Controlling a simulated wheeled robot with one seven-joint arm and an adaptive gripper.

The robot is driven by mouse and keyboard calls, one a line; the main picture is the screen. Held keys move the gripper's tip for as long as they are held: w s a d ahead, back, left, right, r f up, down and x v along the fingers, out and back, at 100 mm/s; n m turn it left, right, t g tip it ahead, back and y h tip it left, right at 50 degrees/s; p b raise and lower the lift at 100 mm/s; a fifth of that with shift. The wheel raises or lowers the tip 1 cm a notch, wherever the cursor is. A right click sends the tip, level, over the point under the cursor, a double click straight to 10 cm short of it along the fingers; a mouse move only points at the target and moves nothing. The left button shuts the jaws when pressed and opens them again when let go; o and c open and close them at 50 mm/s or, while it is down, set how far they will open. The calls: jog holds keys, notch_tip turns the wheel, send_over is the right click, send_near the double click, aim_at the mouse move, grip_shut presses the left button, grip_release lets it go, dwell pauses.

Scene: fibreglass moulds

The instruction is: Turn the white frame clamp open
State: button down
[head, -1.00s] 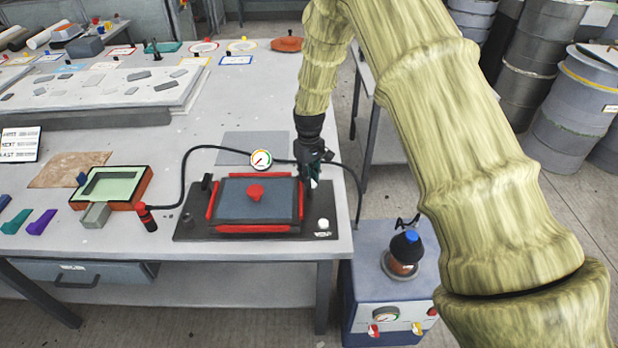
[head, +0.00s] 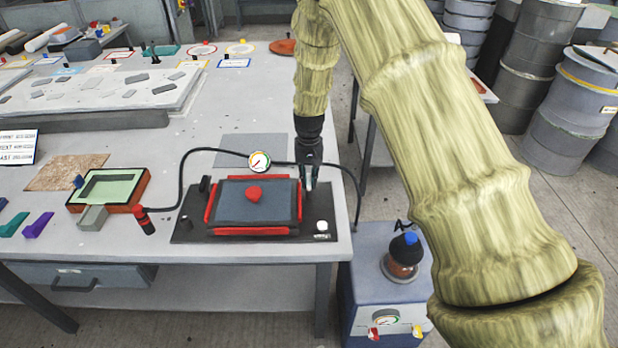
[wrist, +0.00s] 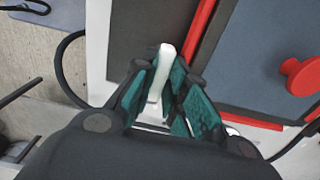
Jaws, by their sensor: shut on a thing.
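The white frame clamp (wrist: 163,66) is a slim white lever in the wrist view. It stands between the teal-padded fingers of my gripper (wrist: 165,100), which are shut on it. In the head view my gripper (head: 308,188) points down at the right edge of the red frame (head: 299,200). There the fingers hide most of the clamp. The frame surrounds a dark blue-grey panel (head: 235,205) with a red knob (head: 254,194) on top, all on a dark base plate (head: 190,228).
A white knob (head: 322,226) sits at the plate's front right corner. A black post (head: 204,184) stands at its left. A gauge (head: 259,161) with a black hose is behind. A blue pump unit (head: 370,270) stands on the right.

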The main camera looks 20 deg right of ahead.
aim_at(309, 179)
jog(key=shift+w+r, duration=0.1)
jog(key=shift+w, duration=0.05)
jog(key=c, duration=1.4)
grip_release()
jog(key=shift+c, duration=0.2)
notch_tip(309, 179, up, 12)
jog(key=shift+d, duration=0.1)
